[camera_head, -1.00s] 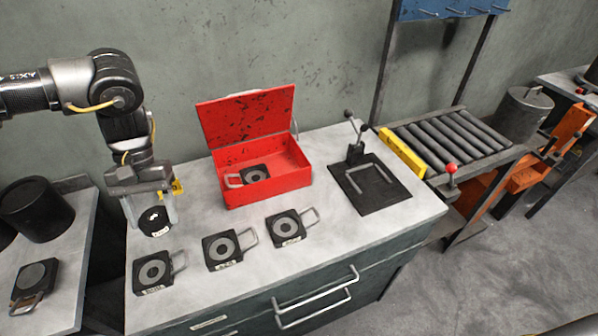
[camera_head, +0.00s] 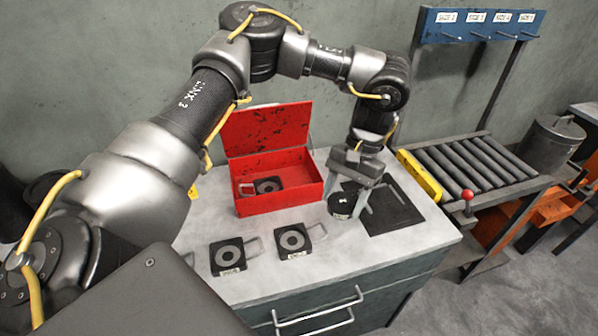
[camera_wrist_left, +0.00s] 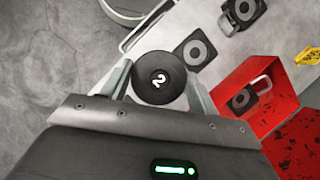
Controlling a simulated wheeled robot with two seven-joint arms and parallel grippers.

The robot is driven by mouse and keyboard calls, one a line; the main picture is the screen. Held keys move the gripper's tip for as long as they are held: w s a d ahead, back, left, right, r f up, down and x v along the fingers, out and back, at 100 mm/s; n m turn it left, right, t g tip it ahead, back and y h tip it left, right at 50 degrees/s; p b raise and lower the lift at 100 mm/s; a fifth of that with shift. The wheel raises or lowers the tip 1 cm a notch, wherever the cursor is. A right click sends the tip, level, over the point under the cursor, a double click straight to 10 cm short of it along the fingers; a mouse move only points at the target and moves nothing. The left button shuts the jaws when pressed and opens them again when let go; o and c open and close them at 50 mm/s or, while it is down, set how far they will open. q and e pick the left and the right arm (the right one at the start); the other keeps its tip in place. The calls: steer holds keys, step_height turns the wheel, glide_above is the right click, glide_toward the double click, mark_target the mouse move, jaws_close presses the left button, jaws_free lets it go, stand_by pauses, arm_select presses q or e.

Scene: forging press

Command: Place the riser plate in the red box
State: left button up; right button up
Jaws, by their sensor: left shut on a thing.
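My left gripper (camera_head: 346,200) is shut on a round black disc (camera_head: 341,206) marked "2", right of the red box (camera_head: 278,202) and beside the black base plate (camera_head: 402,212). The disc shows between both fingers in the left wrist view (camera_wrist_left: 160,78). I cannot tell its height over the bench. The red box's lid is open. Inside is a square dark plate with a ring and handle (camera_head: 267,185). Two similar plates, one left (camera_head: 227,257) and one right (camera_head: 293,241), lie on the bench in front. No label tells which piece is the riser plate. My right gripper is out of view.
My left arm crosses above the box and hides the bench's left part. A roller conveyor (camera_head: 460,165) with a yellow end bar (camera_head: 419,176) stands right of the bench. Bare bench top (camera_head: 350,252) shows at the front right.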

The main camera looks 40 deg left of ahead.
arm_select(q)
steer(key=shift+w+a+f+m, duration=0.15)
steer(key=shift+a+m, duration=0.1)
steer(key=shift+m, duration=0.25)
steer(key=w+a+f+m+t+b, duration=0.1)
steer(key=a+m, duration=0.5)
steer(key=m, duration=0.9)
steer(key=w+a+f+m+t+y+b, duration=0.1)
steer(key=a+m+t+b, duration=0.4)
steer(key=m, duration=1)
steer(key=shift+w+a+f+m+t+y+b, duration=0.45)
steer(key=shift+w+f+t, duration=0.3)
steer(key=shift+w+t, duration=0.55)
